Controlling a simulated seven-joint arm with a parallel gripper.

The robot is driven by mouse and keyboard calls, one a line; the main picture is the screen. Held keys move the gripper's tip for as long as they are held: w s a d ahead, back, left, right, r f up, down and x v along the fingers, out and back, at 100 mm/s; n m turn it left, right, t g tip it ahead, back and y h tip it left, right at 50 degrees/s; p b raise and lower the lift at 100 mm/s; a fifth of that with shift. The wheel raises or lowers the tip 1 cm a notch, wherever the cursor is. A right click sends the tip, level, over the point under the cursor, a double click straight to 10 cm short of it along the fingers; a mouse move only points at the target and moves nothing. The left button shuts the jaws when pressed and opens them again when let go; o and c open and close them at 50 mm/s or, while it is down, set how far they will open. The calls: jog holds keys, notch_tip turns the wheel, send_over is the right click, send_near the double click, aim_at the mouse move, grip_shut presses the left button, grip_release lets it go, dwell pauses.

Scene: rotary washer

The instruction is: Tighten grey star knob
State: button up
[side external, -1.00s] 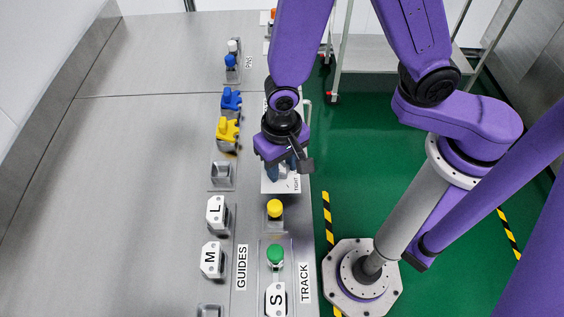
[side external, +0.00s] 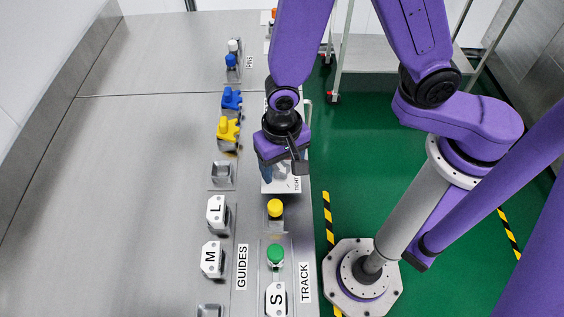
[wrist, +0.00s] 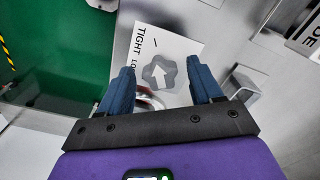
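The grey star knob (wrist: 160,75) shows in the wrist view, with a white arrow on its top, over a white plate (wrist: 150,43) marked "TIGHT" and a second word partly hidden. The arrow points up and slightly left in that view. My gripper (wrist: 161,76) is open, with one dark blue finger on each side of the knob. Gaps show between the fingers and the knob, and I cannot tell how far above it the fingertips are. In the side external view my gripper (side external: 280,172) is over the plate (side external: 280,187) and hides the knob.
A yellow cap (side external: 275,208) and a green cap (side external: 275,252) stand in front of the plate on the track side.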

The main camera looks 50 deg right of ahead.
aim_at(284, 167)
notch_tip(284, 167, up, 18)
jog(key=shift+f, duration=0.25)
dwell(0.7)
jog(key=shift+d, duration=0.15)
jog(key=s+d+n, duration=0.5)
jog(key=d+n, duration=0.3)
jog(key=d, duration=0.1)
jog(key=s+d+f+n, duration=0.1)
jog(key=s+d+n, duration=0.4)
jog(key=d+n, duration=0.2)
jog(key=shift+s+d+n, duration=0.3)
jog(key=shift+d+n, duration=0.1)
jog(key=shift+d, duration=0.85)
jog(key=shift+f, duration=0.1)
